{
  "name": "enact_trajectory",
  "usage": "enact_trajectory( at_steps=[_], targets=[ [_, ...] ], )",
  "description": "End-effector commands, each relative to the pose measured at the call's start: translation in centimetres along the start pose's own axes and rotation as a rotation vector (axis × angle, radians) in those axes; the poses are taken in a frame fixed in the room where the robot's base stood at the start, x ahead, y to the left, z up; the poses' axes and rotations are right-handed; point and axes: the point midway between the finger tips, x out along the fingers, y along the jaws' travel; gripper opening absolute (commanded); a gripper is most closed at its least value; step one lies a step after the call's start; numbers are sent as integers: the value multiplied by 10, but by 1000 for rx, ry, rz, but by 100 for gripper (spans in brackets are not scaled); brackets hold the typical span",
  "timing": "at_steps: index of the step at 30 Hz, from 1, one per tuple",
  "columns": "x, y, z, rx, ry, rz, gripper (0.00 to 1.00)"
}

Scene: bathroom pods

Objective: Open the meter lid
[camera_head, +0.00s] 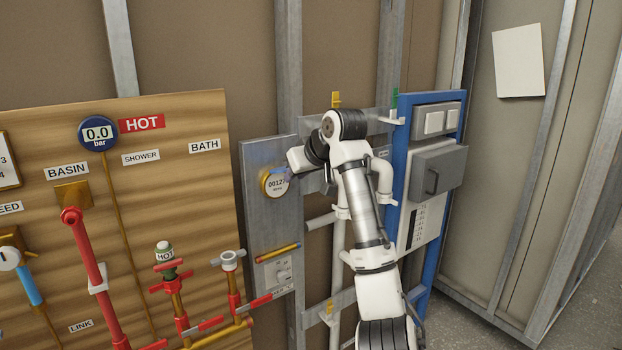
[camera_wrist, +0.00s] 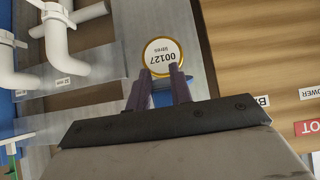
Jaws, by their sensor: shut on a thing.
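The meter (camera_head: 276,183) is a round dial with a yellow-brass rim and a white face reading 00127, mounted on a grey metal panel in the head view. In the wrist view the meter (camera_wrist: 162,57) appears upside down, just beyond my fingertips, its face uncovered and readable. My gripper (camera_wrist: 161,80) has its two dark fingers at the meter's rim, with a narrow gap between them. It is shut on the meter lid at that edge; the lid itself is mostly hidden by the fingers. In the head view my gripper (camera_head: 297,160) reaches the meter from the right.
A wooden board (camera_head: 190,130) with red and brass pipes stands left of the panel. White pipes (camera_head: 384,178) run close to my arm on the right. A blue frame (camera_head: 400,150) with a grey handled box (camera_head: 437,170) stands further right. Open floor shows at the far right.

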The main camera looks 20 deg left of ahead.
Motion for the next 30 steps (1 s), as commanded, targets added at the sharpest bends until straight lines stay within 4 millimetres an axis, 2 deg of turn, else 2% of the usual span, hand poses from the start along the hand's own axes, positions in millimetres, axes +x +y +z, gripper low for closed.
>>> enact_trajectory(
  at_steps=[12, 30],
  targets=[
    [0, -1, -5, 5, -113, -1, 0],
    [-1, -2, -6, 5, -132, -3, 0]
  ],
)
